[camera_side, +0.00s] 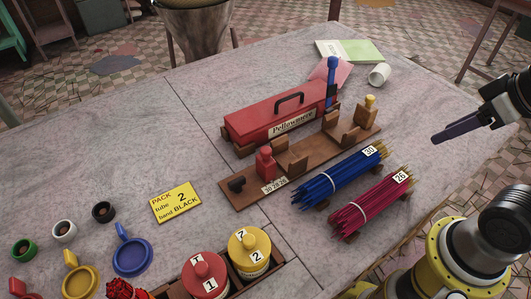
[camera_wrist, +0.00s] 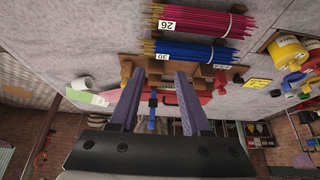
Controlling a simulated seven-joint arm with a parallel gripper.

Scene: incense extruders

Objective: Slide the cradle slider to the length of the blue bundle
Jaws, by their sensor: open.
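The wooden cradle (camera_side: 325,151) lies on the table, with upright wooden supports, a red knobbed piece (camera_side: 265,163) towards its left end and a yellow knob (camera_side: 370,101) at its right end. A number strip (camera_side: 273,186) is on its front edge by the red piece. I cannot tell for certain which piece is the slider. The blue bundle (camera_side: 335,181), tagged 30, lies in front of the cradle; it also shows in the wrist view (camera_wrist: 195,53). My gripper (camera_side: 437,139) is open and empty, above and right of the cradle. In the wrist view its fingers (camera_wrist: 159,71) partly hide the cradle.
A crimson bundle (camera_side: 372,207) tagged 26 lies beside the blue one. A red lidded box (camera_side: 270,118) with a black handle and an upright blue tool (camera_side: 331,80) stand behind the cradle. A white cup (camera_side: 379,74) lies at the back. A yellow card (camera_side: 175,201) lies left.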

